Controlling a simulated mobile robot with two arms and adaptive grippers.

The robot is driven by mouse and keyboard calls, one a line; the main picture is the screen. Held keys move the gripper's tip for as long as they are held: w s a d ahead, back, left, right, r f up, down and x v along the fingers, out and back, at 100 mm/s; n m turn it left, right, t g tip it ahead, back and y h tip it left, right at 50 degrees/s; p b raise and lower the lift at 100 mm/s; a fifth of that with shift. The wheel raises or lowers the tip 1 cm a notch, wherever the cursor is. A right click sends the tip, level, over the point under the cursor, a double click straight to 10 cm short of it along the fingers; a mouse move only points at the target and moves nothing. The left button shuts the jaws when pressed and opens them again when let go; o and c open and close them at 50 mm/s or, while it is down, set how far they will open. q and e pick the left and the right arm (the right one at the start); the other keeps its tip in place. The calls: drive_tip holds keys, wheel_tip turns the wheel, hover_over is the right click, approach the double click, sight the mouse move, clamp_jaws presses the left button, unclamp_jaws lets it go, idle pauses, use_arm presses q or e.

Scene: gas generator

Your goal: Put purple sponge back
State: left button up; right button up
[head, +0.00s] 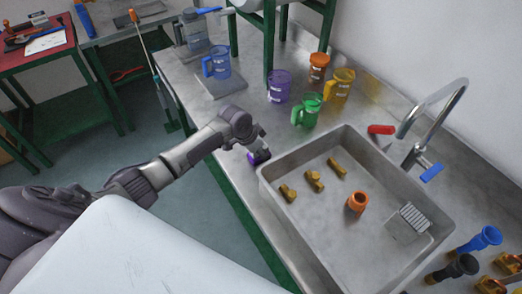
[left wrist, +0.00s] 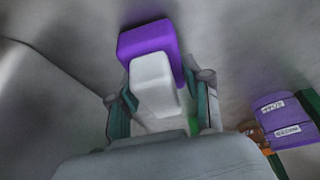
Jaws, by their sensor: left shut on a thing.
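The purple sponge (head: 260,157) is at my left gripper (head: 258,147) in the head view, over the metal counter just left of the sink's near-left corner. In the left wrist view the purple sponge (left wrist: 148,40), with a white part (left wrist: 155,85), sits between the fingers of my left gripper (left wrist: 165,95), which is shut on it. I cannot tell whether the sponge touches the counter. My right gripper is in neither view.
The sink (head: 290,225) holds several brass fittings and an orange piece (head: 357,202). The faucet (head: 430,110) stands behind it. Purple (head: 279,88), green (head: 307,110), yellow (head: 341,86) and orange (head: 318,67) vessels stand behind the gripper. A red object (head: 381,130) lies by the faucet.

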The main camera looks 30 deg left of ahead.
use_arm(q)
drive_tip(key=o, duration=0.6)
drive_tip(key=shift+f, duration=0.2)
drive_tip(key=o, duration=0.4)
drive_tip(key=shift+s+r, duration=0.1)
drive_tip(key=shift+r, duration=0.45)
drive_tip(key=v, duration=1.1)
drive_tip(key=shift+s+a+r+b, duration=0.1)
drive_tip(key=shift+r+b, duration=0.05)
drive_tip(key=shift+b, duration=0.15)
